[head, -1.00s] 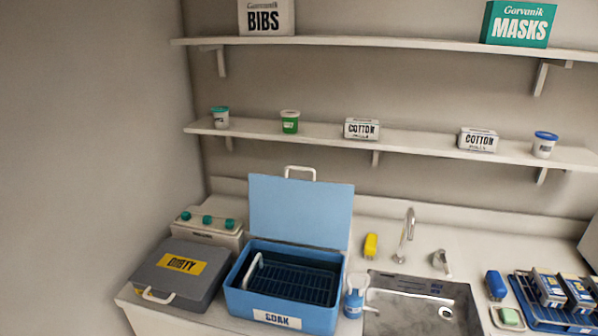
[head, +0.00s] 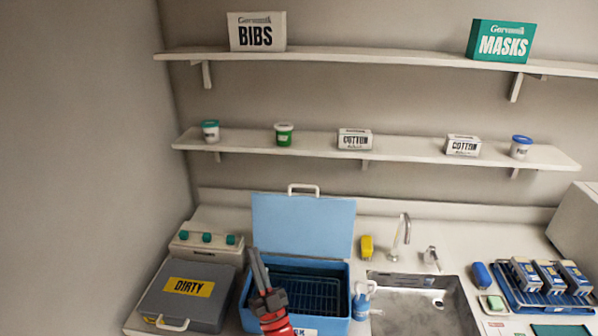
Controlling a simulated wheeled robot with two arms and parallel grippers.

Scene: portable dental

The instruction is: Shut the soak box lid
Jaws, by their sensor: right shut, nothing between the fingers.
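The blue soak box (head: 338,308) stands on the counter left of the sink, with a dark rack inside. Its light blue lid (head: 303,226) stands open and upright at the back, with a white handle (head: 303,188) on its top edge. My right gripper (head: 256,254) is shut and empty. It shows over the front left part of the box, its fingers pointing up toward the lid's lower left corner. It hides part of the box's front and label. I cannot tell whether it touches the box. My left gripper is not in view.
A grey DIRTY box (head: 185,297) stands close at the left, with a white unit with green knobs (head: 206,244) behind it. A blue bottle (head: 362,302) stands right of the soak box, by the sink (head: 425,305) and tap (head: 402,230). Shelves run above.

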